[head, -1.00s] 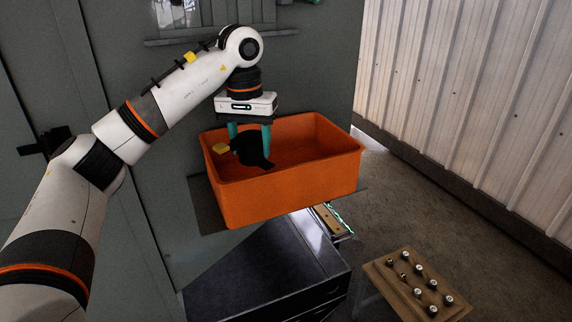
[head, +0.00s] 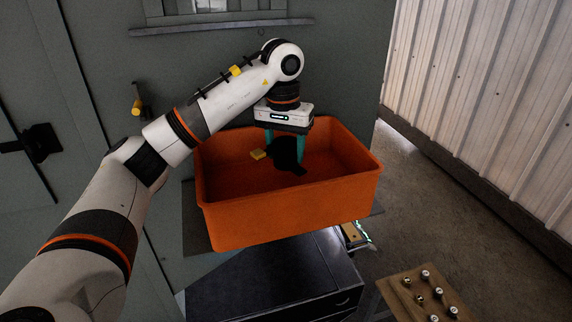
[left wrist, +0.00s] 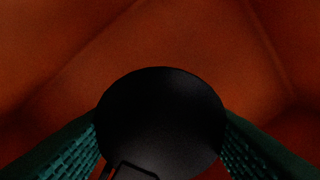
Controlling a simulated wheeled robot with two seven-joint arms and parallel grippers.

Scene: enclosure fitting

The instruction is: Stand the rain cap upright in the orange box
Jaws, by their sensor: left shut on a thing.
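The rain cap (head: 287,152) is black and hangs between the teal fingers of my left gripper (head: 285,148), which is shut on it. In the left wrist view the cap (left wrist: 160,120) shows as a round black disc between both fingers. I cannot tell whether the cap touches the box floor. My right gripper is out of view.
The box stands on a grey shelf (head: 196,226) against a dark grey cabinet wall (head: 100,60). A black case (head: 285,280) lies below. A wooden board with several knobs (head: 425,295) is at the lower right. The front of the box is clear.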

